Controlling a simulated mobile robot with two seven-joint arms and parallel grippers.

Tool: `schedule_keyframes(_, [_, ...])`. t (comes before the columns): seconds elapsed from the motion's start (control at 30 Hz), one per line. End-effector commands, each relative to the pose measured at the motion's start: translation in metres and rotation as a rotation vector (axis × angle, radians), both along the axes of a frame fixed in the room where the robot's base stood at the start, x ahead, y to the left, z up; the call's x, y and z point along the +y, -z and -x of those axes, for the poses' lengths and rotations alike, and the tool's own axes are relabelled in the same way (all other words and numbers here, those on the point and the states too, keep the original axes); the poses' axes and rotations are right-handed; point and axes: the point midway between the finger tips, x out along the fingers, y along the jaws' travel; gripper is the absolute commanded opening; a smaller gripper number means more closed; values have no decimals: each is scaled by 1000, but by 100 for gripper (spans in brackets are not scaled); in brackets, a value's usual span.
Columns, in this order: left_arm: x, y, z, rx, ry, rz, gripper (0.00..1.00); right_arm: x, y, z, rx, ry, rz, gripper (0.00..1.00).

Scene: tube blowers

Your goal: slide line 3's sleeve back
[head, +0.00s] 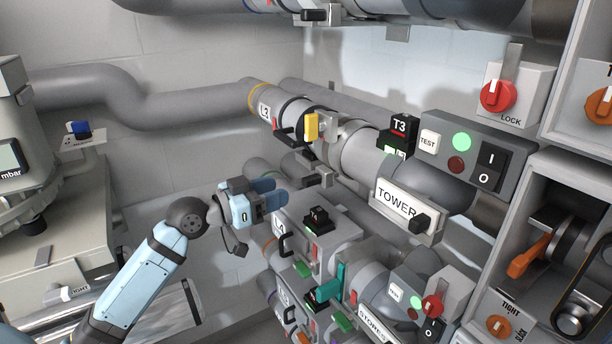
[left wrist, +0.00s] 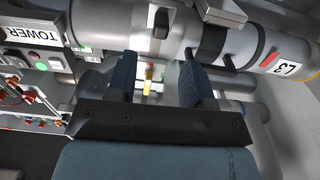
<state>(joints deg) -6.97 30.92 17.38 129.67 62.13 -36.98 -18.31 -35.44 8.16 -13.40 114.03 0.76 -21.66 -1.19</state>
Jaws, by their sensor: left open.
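Line 3's tube (head: 345,145) runs along the wall with an L3 label (head: 264,110) at its far left end. Near the label is a grey sleeve section with a black band and a black handle (head: 285,133). A yellow lever (head: 312,126) stands just right of it. In the left wrist view the L3 label (left wrist: 287,69) is at right and the black band (left wrist: 211,43) is right of centre. My left gripper (head: 272,191) is open and empty, below and apart from the tube. Its fingers (left wrist: 157,70) point towards the tube in the left wrist view. My right gripper is not in view.
A TOWER plate (head: 396,203) and a black T3 block (head: 398,130) sit along line 3. A control box (head: 465,150) with a green light is at right. Other lines with handles and boxes (head: 300,245) lie below. The space left of my gripper is fairly free.

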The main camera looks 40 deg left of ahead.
Motion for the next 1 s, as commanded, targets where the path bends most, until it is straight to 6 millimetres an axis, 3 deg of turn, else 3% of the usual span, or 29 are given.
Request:
schedule_keyframes(0.2, [-17, -4, -43, -1, -1, 4, 47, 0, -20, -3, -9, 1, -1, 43])
schedule_keyframes(0.4, [-27, -1, -67, 0, -1, 2, 47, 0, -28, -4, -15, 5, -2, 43])
schedule_keyframes(0.8, [-31, 1, -75, 1, -1, 0, 47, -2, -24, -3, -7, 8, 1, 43])
schedule_keyframes(0.83, [-31, 1, -75, 1, -1, 0, 44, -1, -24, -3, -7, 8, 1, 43])
schedule_keyframes(1.0, [-31, 1, -75, 1, -1, 0, 5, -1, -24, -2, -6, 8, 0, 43])
